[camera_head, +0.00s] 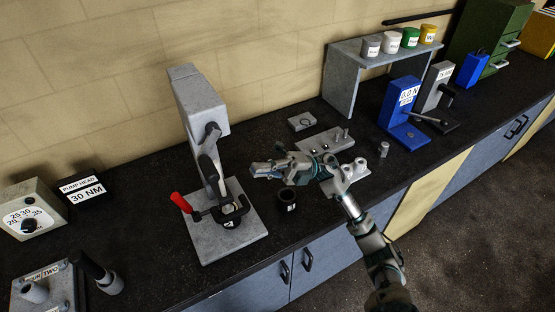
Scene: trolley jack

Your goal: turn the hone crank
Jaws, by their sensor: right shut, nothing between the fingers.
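A grey upright machine (196,90) stands on a square grey base plate (225,245) at centre left. The crank (205,213) is low on its front, a dark arm with a red handle (181,203) pointing up and left. A black clamp-like part with a small label sits over the plate beside it. My right gripper (258,170) is shut and empty. It appears right of the machine, above the bench, apart from the crank, with its fingers pointing left. My left gripper is not in view.
A small black cup (287,199) stands below my right gripper. A grey plate with small parts (325,141) lies behind it. A blue gauge stand (400,105) is at right, near a shelf with several jars (390,42). A dial box (30,210) stands at far left.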

